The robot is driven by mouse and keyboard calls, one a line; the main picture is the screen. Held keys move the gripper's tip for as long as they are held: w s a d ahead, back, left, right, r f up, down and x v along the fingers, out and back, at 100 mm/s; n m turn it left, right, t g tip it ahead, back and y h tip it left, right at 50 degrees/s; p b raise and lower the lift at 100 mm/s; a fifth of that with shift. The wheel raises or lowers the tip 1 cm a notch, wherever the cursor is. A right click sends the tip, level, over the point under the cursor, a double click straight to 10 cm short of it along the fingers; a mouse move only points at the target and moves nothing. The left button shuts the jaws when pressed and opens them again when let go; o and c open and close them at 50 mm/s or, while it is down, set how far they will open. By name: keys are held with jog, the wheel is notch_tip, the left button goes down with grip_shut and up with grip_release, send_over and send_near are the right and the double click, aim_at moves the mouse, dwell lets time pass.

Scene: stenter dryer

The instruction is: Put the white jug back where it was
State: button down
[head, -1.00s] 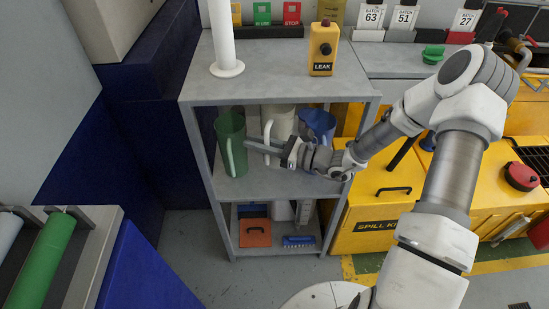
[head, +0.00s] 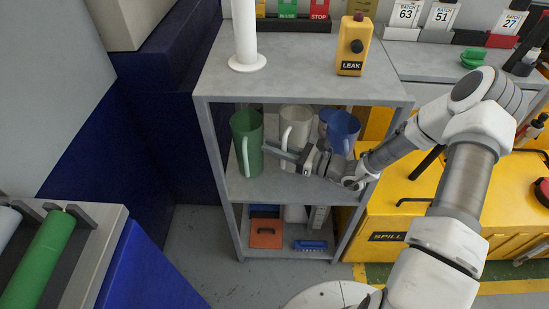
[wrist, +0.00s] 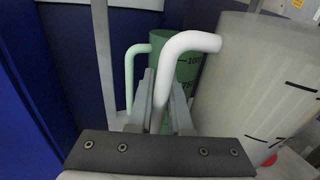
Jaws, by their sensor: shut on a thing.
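The white jug (head: 297,120) stands on the upper shelf of the grey rack, between the green jug (head: 246,150) and the blue jugs (head: 342,128). My gripper (head: 276,150) reaches in from the right, in front of the white jug. In the wrist view my gripper (wrist: 161,98) is shut on the white jug's handle, with a finger on each side of it. The white jug's body (wrist: 262,85) fills the right of that view, and the green jug (wrist: 190,62) is just beyond the fingers. I cannot tell whether the white jug's base touches the shelf.
The rack's top (head: 300,78) is close above, with a white post (head: 245,38) and a yellow LEAK box (head: 354,48) on it. The lower shelf holds an orange item (head: 266,235) and a blue brush (head: 310,245). A yellow spill cabinet (head: 400,222) is at the right.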

notch_tip(320, 180, down, 3)
jog(key=shift+f+b, duration=0.2)
jog(key=shift+b, duration=0.4)
jog(key=c, duration=0.8)
grip_release()
jog(key=shift+f, duration=0.1)
jog(key=shift+c, duration=0.2)
jog(key=shift+d, duration=0.1)
jog(key=p+v, duration=0.2)
jog(key=v, duration=1)
